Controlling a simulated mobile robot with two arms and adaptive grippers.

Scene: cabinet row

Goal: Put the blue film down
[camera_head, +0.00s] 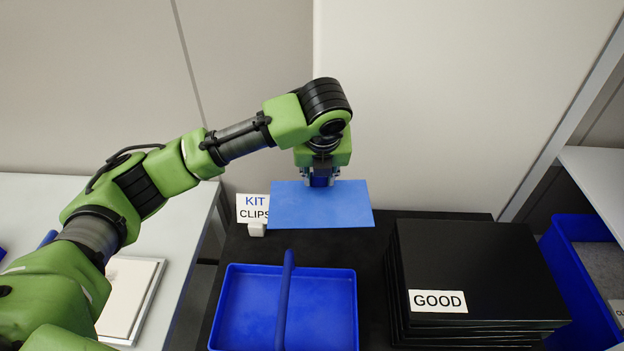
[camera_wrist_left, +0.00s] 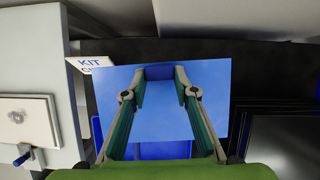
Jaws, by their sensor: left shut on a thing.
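The blue film (camera_head: 335,208) is a flat, light blue rectangle in the head view, above the back of the black table, behind the blue tray. My left gripper (camera_head: 320,178) is shut on it near its far edge. In the left wrist view the film (camera_wrist_left: 215,75) spreads out behind the fingers of my left gripper (camera_wrist_left: 160,74), with a darker blue piece between the fingertips. I cannot tell how high the film is above the table. My right gripper is not in view.
A blue tray (camera_head: 335,310) with a central handle stands in front. A stack of black panels (camera_head: 470,260) labelled GOOD is at right. A KIT CLIPS sign (camera_head: 250,207) stands left of the film, partly covered. A blue bin (camera_head: 575,265) is far right.

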